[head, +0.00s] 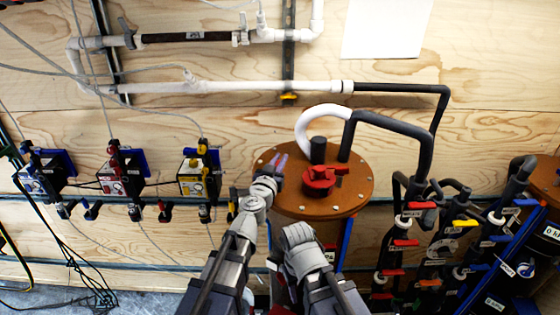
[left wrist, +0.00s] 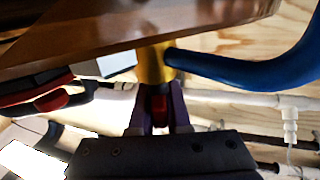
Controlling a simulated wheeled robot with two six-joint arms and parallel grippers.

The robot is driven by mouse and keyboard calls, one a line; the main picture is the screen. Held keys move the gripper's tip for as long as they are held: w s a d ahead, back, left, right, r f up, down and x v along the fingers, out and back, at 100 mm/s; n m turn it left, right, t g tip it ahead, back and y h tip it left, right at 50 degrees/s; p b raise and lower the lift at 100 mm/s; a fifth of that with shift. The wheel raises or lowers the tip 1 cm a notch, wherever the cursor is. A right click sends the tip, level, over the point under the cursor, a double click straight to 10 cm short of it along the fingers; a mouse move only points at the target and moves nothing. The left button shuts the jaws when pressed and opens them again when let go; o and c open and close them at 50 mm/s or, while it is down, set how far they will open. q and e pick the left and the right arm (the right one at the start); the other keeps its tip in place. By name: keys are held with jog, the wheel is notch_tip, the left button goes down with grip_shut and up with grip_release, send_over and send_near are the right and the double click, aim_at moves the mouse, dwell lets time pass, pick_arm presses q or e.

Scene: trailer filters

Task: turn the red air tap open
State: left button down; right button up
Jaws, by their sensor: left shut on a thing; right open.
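A red tap handle (head: 320,178) sits on the round brown lid (head: 352,194) in the head view. My left gripper (head: 277,166), with purple fingertips, is over the lid's left edge, to the left of that handle. In the left wrist view my left gripper (left wrist: 159,112) is shut on a small red part (left wrist: 159,108) next to a yellow fitting (left wrist: 154,65). The fingers hide most of that red part, so I cannot tell its full shape. My right gripper (head: 293,240) is open, lower and to the right, in front of the lid; its fingertips are hard to make out.
A white hose (head: 312,122) and a black pipe (head: 410,139) rise from the lid. Valves with red and yellow handles (head: 405,242) crowd the right. Several coloured boxes (head: 120,180) hang on the left. The left wrist view shows a blue pipe (left wrist: 250,76) beside the fitting.

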pick_arm(q)
jog(key=c, duration=0.9)
grip_release()
jog(key=v, duration=0.8)
jog(key=shift+w, duration=0.1)
jog(key=shift+w, duration=0.1)
